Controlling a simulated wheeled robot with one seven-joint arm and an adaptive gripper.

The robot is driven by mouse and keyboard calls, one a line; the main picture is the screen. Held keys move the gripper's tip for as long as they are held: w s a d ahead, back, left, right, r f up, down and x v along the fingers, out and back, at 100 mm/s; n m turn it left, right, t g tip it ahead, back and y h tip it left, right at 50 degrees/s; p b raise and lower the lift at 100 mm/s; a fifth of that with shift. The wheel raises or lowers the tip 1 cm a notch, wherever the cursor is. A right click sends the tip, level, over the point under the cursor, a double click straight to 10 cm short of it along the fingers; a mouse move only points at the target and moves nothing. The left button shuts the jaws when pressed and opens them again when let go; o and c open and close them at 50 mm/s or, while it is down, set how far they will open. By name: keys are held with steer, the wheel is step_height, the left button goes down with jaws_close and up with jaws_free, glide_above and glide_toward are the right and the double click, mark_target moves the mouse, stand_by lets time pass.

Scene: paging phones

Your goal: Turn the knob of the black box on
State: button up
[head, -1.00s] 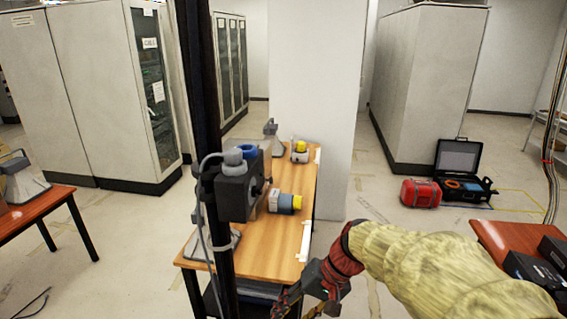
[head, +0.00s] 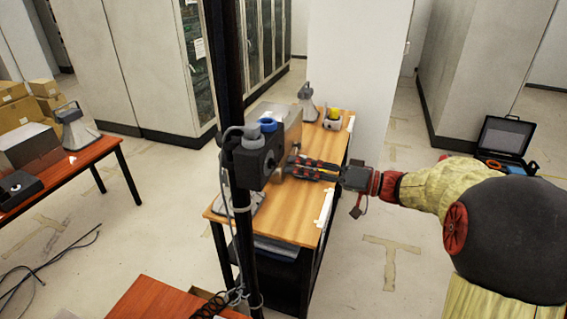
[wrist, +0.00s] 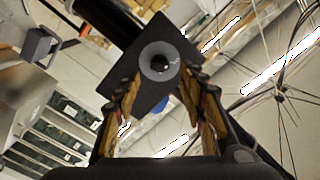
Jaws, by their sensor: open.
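The black box (head: 246,165) is mounted on a dark vertical pole in the head view, with a grey fitting and a blue cap on top. Its round knob faces right. In the wrist view the black box (wrist: 130,90) fills the middle, and the grey knob (wrist: 148,66) with a dark centre faces the camera. My gripper (head: 289,166) is open and empty, just right of the box with its fingers pointing at it. In the wrist view the fingers of my gripper (wrist: 163,84) lie either side of and below the knob. I cannot tell whether they touch it.
A wooden table (head: 285,222) stands behind the pole, bearing a metal box (head: 287,118), a grey horn speaker (head: 308,102) and a yellow-topped device (head: 334,118). A red-brown table (head: 95,160) is at left.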

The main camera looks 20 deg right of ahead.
mark_target(278, 164)
steer(key=p+x, duration=0.1)
steer(key=x, duration=0.4)
steer(key=c, duration=0.4)
jaws_close()
